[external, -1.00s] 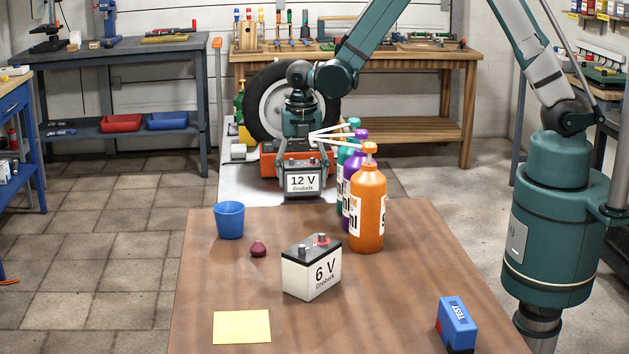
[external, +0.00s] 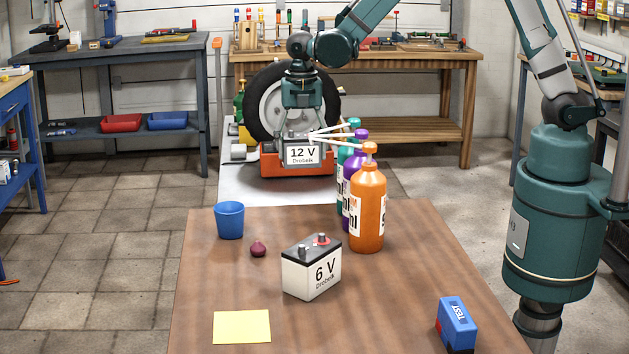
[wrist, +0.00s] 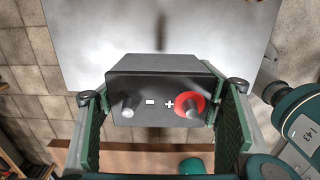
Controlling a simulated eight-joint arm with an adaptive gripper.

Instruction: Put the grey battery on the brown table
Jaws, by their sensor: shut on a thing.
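The grey battery (external: 302,155), labelled 12 V, is held up in my gripper (external: 302,136), in front of an orange-red box behind it. In the wrist view the battery (wrist: 160,88) shows its dark top with two terminals, one ringed in red, between the two green finger pads of my gripper (wrist: 163,115). My gripper is shut on its sides. The brown table (external: 400,300) fills the front of the external view; its far edge also shows at the bottom of the wrist view (wrist: 130,158).
On the brown table stand a white 6 V battery (external: 311,268), blue cup (external: 229,220), dark red bulb (external: 258,249), yellow note (external: 241,326), blue tester (external: 456,323) and orange bottle (external: 368,210), with purple and green bottles behind. A grey-white surface (external: 270,190) lies beyond. The table's front middle is clear.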

